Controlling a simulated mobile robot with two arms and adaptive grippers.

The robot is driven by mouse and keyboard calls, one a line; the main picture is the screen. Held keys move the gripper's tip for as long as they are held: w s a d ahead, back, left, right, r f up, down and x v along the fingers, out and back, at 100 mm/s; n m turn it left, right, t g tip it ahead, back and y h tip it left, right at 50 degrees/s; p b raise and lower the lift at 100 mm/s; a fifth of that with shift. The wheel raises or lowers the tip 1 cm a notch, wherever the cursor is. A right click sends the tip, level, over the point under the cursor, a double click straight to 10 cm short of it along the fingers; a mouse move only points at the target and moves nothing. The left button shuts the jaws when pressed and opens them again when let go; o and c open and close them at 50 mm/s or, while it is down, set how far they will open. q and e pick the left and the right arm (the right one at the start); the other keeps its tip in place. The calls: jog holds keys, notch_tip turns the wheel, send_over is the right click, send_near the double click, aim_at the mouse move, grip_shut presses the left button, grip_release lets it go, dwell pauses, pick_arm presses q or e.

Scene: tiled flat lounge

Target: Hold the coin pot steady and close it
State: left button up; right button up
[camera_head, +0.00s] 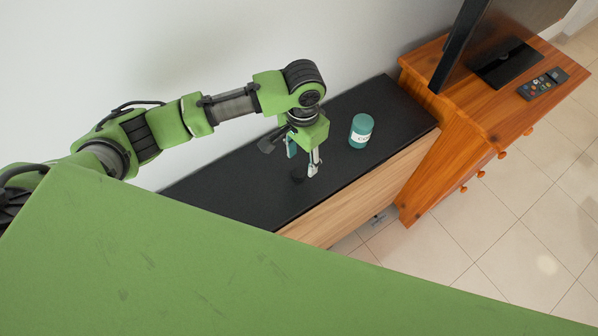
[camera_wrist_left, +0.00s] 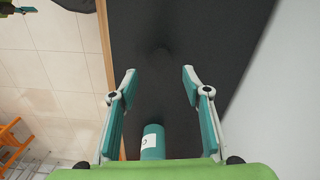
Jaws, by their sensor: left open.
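The coin pot (camera_head: 361,131) is a teal cylinder with a white label and stands on the black top of a low cabinet. It also shows in the left wrist view (camera_wrist_left: 152,143), low in the picture, behind the fingertips and partly cut off by the gripper body. My left gripper (camera_head: 303,162) points down over the black top, left of the pot. Its teal-padded fingers are open and empty, apart from the pot. A dark round patch (camera_head: 299,174) lies below the fingertips; I cannot tell whether it is a lid or a shadow. A small green and teal part at the wrist view's top-left corner looks like my right gripper (camera_wrist_left: 26,10).
The black cabinet top (camera_head: 235,190) is mostly clear, with a wall behind it. An orange wooden stand (camera_head: 450,120) adjoins it at the right, bearing a screen on a black base (camera_head: 505,63) and a remote (camera_head: 542,84). Tiled floor lies in front.

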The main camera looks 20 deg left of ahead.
aim_at(299, 172)
pick_arm(q)
jog(key=f, duration=0.2)
jog(key=f+p, duration=0.1)
jog(key=f, duration=0.1)
jog(key=shift+s+a, duration=0.3)
jog(key=shift+s, duration=0.05)
jog(key=shift+f, duration=0.65)
jog(key=c, duration=0.8)
